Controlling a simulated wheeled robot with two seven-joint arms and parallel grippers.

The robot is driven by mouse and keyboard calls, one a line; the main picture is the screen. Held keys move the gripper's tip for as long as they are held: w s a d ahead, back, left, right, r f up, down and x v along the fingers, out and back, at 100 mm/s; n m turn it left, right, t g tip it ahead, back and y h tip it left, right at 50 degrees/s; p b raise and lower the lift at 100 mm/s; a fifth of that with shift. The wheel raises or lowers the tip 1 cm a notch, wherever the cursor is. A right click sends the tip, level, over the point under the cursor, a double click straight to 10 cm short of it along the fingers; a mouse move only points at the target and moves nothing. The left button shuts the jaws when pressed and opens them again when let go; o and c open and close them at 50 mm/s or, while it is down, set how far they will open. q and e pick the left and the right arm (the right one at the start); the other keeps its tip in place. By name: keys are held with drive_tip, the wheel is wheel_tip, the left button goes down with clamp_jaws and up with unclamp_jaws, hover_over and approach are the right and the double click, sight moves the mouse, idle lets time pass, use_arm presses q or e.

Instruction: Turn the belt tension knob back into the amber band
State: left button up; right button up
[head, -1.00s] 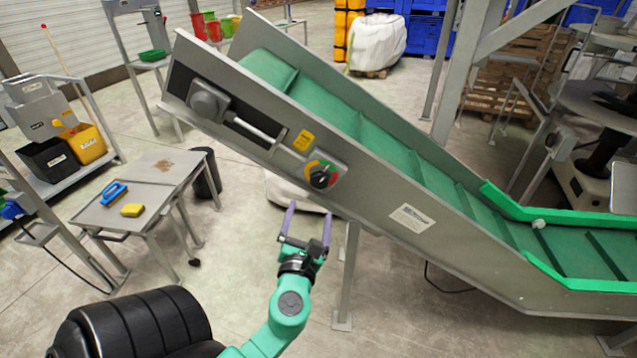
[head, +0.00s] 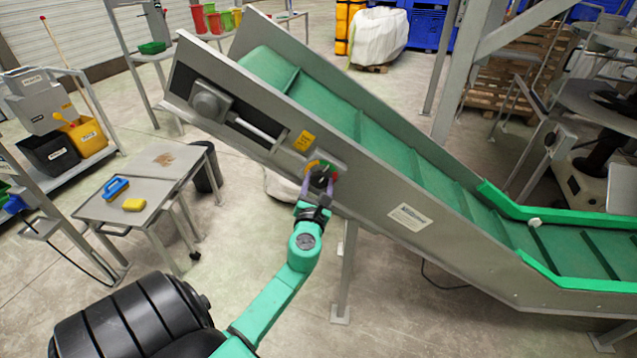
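The belt tension knob (head: 321,175) is a black dial on the grey side panel of the inclined conveyor (head: 375,197). A coloured scale (head: 313,166) around it shows green, amber and red; the gripper hides its lower part. My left gripper (head: 318,186) is at the knob, with its purple fingers on either side of it. I cannot tell whether the fingers touch the knob or are closed on it. The knob's pointer direction is too small to read surely. My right gripper is not in view.
A yellow label (head: 304,141) and a tensioner rod (head: 254,131) sit up-left of the knob on the panel. A metal table (head: 150,188) with a blue brush (head: 115,188) and a yellow sponge (head: 134,204) stands at left. A conveyor leg (head: 345,270) stands below. Floor between is clear.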

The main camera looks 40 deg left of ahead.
use_arm(q)
drive_tip(key=shift+c, duration=0.7)
drive_tip(key=shift+n, duration=0.3)
drive_tip(key=shift+n+b, duration=0.55)
drive_tip(key=shift+n, duration=0.35)
drive_tip(key=n+b, duration=0.1)
drive_tip(key=n, duration=0.2)
drive_tip(key=shift+d+n, duration=0.1)
drive_tip(key=shift+n, duration=0.2)
drive_tip(key=n+b, duration=0.1)
drive_tip(key=n, duration=0.2)
drive_tip(key=shift+n+b, duration=0.3)
drive_tip(key=shift+b, duration=0.1)
drive_tip(key=n+b, duration=0.2)
drive_tip(key=n, duration=0.3)
drive_tip(key=shift+w, duration=0.1)
drive_tip(key=n+b, duration=0.1)
drive_tip(key=n, duration=0.4)
drive_tip(key=shift+d+r, duration=0.1)
